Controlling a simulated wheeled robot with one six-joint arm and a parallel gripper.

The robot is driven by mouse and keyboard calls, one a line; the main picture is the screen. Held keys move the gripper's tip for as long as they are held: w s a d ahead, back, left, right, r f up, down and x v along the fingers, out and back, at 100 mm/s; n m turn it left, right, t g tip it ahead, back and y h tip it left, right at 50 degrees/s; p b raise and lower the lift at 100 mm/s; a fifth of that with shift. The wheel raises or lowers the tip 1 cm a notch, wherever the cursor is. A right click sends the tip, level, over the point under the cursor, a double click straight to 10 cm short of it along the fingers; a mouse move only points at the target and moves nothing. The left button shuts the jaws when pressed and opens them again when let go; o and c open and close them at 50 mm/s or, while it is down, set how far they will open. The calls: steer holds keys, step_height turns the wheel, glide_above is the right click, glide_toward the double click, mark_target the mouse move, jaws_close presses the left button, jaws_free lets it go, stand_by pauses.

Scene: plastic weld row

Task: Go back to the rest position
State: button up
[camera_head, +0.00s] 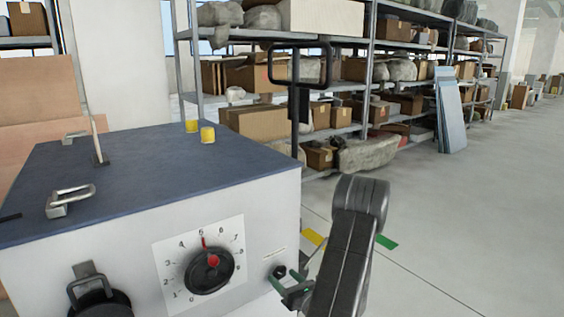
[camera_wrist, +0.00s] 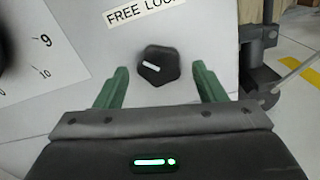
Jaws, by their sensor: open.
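My gripper (camera_head: 292,285) is at the lower right of the machine's white front panel, with my dark arm to its right. In the wrist view my gripper (camera_wrist: 160,88) shows two green fingers spread apart with nothing held between them. A small black knob (camera_wrist: 157,66) with a white mark sits on the panel beyond the fingertips, under a label (camera_wrist: 143,11) reading "FREE LOO", cut off by the frame edge. The same black knob (camera_head: 279,271) shows in the head view, just beside the fingers. Whether the fingers touch the panel is hard to tell.
The machine (camera_head: 150,180) has a blue top and a large dial (camera_head: 209,270) with a red pointer near 5. Two yellow caps (camera_head: 207,134) and a metal handle (camera_head: 70,199) are on top. Shelves (camera_head: 369,60) with boxes stand behind. The floor (camera_head: 470,215) at right is clear.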

steer(key=shift+n+b, duration=0.45)
steer(key=shift+n, duration=0.65)
steer(key=shift+r, duration=0.1)
